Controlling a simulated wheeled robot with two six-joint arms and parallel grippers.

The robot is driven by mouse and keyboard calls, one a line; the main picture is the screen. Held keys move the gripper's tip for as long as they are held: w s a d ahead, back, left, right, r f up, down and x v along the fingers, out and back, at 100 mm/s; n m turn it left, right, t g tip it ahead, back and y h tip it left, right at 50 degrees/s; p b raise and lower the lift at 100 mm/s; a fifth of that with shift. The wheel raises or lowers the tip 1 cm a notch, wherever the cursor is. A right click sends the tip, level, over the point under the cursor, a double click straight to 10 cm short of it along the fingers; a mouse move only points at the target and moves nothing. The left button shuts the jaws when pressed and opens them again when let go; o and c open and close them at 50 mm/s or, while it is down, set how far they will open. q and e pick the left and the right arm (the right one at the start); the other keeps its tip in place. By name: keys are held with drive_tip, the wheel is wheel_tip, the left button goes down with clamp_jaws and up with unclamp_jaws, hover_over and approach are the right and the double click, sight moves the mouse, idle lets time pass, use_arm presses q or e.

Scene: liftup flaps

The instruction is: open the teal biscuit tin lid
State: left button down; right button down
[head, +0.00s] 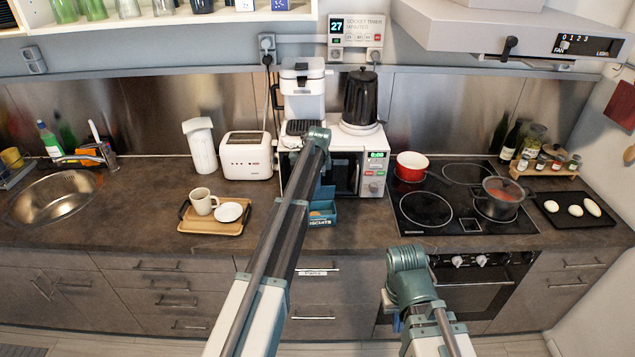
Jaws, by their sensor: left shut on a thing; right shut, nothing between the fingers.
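The teal biscuit tin (322,220) stands on the counter near its front edge, in front of the microwave. Its front lettering is partly visible and biscuits show inside. A teal panel, its lid (326,193), stands raised at the back of the tin. My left arm reaches across the tin's left side, with its teal joint (319,136) above and behind it. My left gripper is shut on the lid, but its fingers are mostly hidden behind the arm. My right gripper (397,322) is low in front of the drawers, right of the tin, shut and empty; its fingertips are hard to make out.
The microwave (372,175) stands behind the tin, bearing a coffee machine (303,95) and a black kettle (360,98). A wooden tray (210,227) with a mug and saucer is to the left. The hob (427,209), with a red pot (411,166), is to the right.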

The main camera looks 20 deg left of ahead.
idle(0.3)
use_arm(q)
drive_tip(key=c, duration=1)
unclamp_jaws()
drive_tip(key=s+p+v, duration=0.1)
drive_tip(key=p+v, duration=1.3)
drive_tip(key=v, duration=0.1)
drive_tip(key=shift+s+d+p, duration=0.3)
drive_tip(key=shift+s, duration=0.1)
drive_tip(key=shift+r, duration=0.2)
drive_tip(key=a+p+v, duration=0.1)
drive_tip(key=p+v, duration=0.4)
drive_tip(key=s+d, duration=0.5)
drive_tip(key=s, duration=0.6)
drive_tip(key=shift+d, duration=0.2)
